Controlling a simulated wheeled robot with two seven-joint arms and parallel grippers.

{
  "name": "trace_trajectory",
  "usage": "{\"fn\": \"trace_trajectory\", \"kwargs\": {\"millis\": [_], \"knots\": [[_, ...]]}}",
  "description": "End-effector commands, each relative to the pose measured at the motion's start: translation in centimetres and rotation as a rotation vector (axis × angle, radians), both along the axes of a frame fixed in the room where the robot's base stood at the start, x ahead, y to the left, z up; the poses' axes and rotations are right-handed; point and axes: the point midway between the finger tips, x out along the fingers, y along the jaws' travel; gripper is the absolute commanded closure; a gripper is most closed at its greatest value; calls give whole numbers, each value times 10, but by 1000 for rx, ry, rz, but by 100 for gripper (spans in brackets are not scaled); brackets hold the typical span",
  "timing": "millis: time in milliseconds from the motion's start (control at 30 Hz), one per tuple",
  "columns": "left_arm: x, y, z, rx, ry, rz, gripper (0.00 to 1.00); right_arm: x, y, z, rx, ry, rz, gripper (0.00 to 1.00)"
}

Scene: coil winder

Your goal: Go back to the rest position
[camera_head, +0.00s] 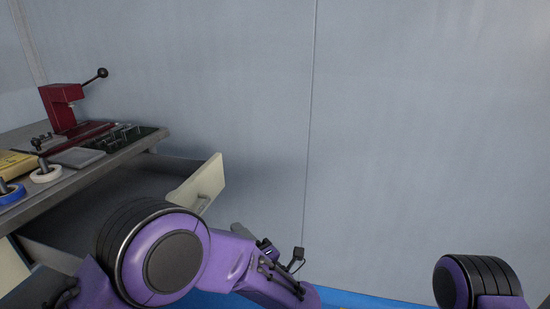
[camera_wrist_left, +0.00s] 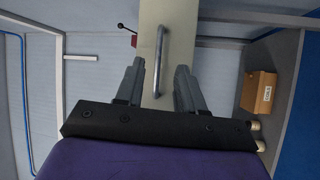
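My left arm (camera_head: 172,262) crosses the lower left of the head view, in front of the workbench. Its gripper is mostly hidden there. In the left wrist view my left gripper (camera_wrist_left: 160,65) is open, with its two grey fingers apart. A metal handle (camera_wrist_left: 159,48) on a cream drawer front shows between the fingers in the picture. I cannot tell how far it is from them, and no grip on it shows. In the head view the cream drawer front (camera_head: 197,184) stands out from the bench. My right arm (camera_head: 478,283) shows at the lower right; its gripper is out of frame.
The workbench (camera_head: 100,170) at left bears a red press (camera_head: 61,107), a dark green fixture (camera_head: 128,136) and white and blue tape rolls (camera_head: 46,174). A cardboard box (camera_wrist_left: 259,92) shows in the left wrist view. A grey wall (camera_head: 420,130) stands behind.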

Motion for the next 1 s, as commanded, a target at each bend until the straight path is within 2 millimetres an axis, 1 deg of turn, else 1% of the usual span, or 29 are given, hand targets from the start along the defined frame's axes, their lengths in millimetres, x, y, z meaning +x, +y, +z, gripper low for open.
{"fn": "trace_trajectory", "kwargs": {"millis": [33, 67, 100, 167, 200, 267, 300, 367, 400, 467, 500, 567, 600, 667, 700, 767, 800, 833, 867, 900, 967, 1000], "knots": [[8, -3, -14, 90, 99, -113, 62, 0, 0, 0, 0, 0, 0, 57], [13, -1, -29, 158, 186, -193, 62, 0, 0, 0, 0, 0, 0, 57], [13, 7, -63, 251, 341, -301, 62, 0, 0, 0, 0, 0, 0, 57], [-1, 23, -117, 351, 565, -436, 62, 0, 0, 0, 0, 0, 0, 57], [-16, 34, -148, 391, 694, -505, 62, 0, 0, 0, 0, 0, 0, 57], [-45, 53, -191, 429, 874, -590, 62, 0, 0, 0, 0, 0, 0, 57], [-68, 65, -217, 444, 987, -643, 62, 0, 0, 0, 0, 0, 0, 57], [-106, 83, -249, 449, 1143, -710, 62, 0, 0, 0, 0, 0, 0, 57], [-131, 94, -267, 446, 1240, -748, 62, 0, 0, 0, 0, 0, 0, 57], [-168, 110, -287, 431, 1362, -792, 62, 0, 0, 0, 0, 0, 0, 57], [-190, 119, -296, 420, 1431, -815, 62, 0, 0, 0, 0, 0, 0, 57], [-223, 132, -308, 396, 1525, -840, 62, 0, 0, 0, 0, 0, 0, 57], [-244, 140, -314, 378, 1585, -853, 62, 0, 0, 0, 0, 0, 0, 57], [-273, 152, -320, 350, 1660, -859, 62, 0, 0, 0, 0, 0, 0, 57], [-291, 160, -323, 329, 1702, -850, 62, 0, 0, 0, 0, 0, 0, 57], [-317, 173, -327, 296, 1763, -831, 62, 0, 0, 0, 0, 0, 0, 57], [-333, 178, -333, 268, 1800, -823, 62, 0, 0, 0, 0, 0, 0, 57], [-336, 176, -320, 266, 1805, -829, 62, 0, 0, 14, 1, 1, 0, 57], [-332, 176, -302, 272, 1797, -828, 62, -1, 0, 30, 0, 1, 0, 57], [-331, 176, -289, 273, 1794, -828, 62, 0, 0, 43, 1, 1, 0, 57], [-331, 176, -271, 273, 1794, -828, 62, 0, 0, 62, -1, -1, 0, 57], [-331, 176, -258, 274, 1793, -827, 62, 0, 0, 75, 0, 0, 0, 57]]}}
